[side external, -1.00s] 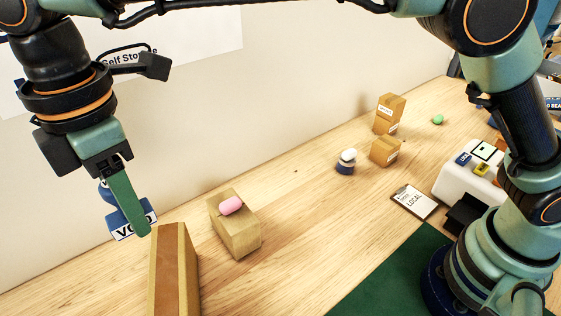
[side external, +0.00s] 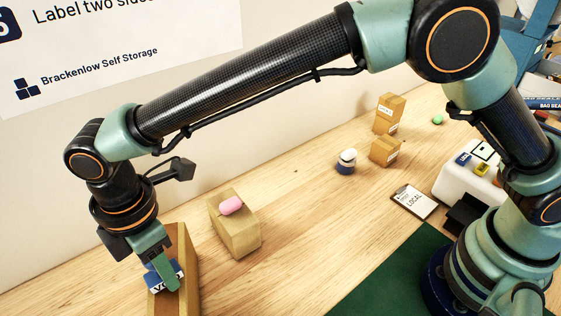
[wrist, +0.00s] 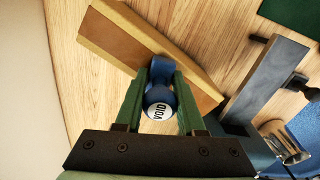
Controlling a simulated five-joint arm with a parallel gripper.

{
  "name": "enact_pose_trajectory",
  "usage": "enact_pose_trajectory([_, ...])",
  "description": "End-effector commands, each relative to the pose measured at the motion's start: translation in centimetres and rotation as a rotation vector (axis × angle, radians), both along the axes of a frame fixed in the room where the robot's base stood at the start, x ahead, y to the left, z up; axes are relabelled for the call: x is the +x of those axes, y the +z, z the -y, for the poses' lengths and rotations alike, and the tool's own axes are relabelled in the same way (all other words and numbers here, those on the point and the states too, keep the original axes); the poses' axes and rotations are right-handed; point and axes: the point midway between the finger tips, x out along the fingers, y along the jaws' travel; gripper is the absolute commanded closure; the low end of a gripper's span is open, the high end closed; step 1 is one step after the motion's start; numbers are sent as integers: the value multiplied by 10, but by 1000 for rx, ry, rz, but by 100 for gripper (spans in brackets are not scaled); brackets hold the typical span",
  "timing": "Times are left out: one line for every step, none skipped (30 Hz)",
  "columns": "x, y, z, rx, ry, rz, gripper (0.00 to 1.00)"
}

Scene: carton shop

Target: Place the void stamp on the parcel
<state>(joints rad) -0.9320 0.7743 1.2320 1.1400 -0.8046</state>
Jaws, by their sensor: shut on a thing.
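The void stamp is blue with a white round "VOID" cap (wrist: 158,112), and its blue and white side (side external: 154,285) shows in the side view. My gripper (side external: 167,280), also in the wrist view (wrist: 160,90), is shut on it. The parcel appears to be the long carton (side external: 188,260) with a brown top, at the lower left; it also lies across the wrist view (wrist: 115,38). The stamp is over or against the parcel in both views. I cannot tell whether its base touches the top, since my fingers hide part of it.
A smaller carton (side external: 238,238) bearing a pink object (side external: 231,206) stands close behind the parcel. Farther back are a blue, white-topped item (side external: 346,162), small boxes (side external: 386,151) and a LOCAL clipboard (side external: 412,202). The wood between is clear.

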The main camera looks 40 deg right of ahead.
Motion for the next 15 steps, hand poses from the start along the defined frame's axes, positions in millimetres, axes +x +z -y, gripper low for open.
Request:
enact_pose_trajectory([0, 0, 0, 0, 0, 0, 100])
enact_pose_trajectory([0, 0, 0, 0, 0, 0, 100])
enact_pose_trajectory([0, 0, 0, 0, 0, 0, 100])
enact_pose_trajectory([0, 0, 0, 0, 0, 0, 100])
enact_pose_trajectory([0, 0, 0, 0, 0, 0, 100])
enact_pose_trajectory([0, -1, 0, 0, 0, 0, 100])
enact_pose_trajectory([0, -1, 0, 0, 0, 0, 100])
enact_pose_trajectory([0, -2, 0, 0, 0, 0, 100])
enact_pose_trajectory([0, -3, 0, 0, 0, 0, 58])
enact_pose_trajectory([0, -3, 0, 0, 0, 0, 47])
enact_pose_trajectory([0, -3, 0, 0, 0, 0, 35])
enact_pose_trajectory([0, -3, 0, 0, 0, 0, 32])
enact_pose_trajectory([0, -3, 0, 0, 0, 0, 32])
enact_pose_trajectory([0, -3, 0, 0, 0, 0, 32])
enact_pose_trajectory([0, -3, 0, 0, 0, 0, 32])
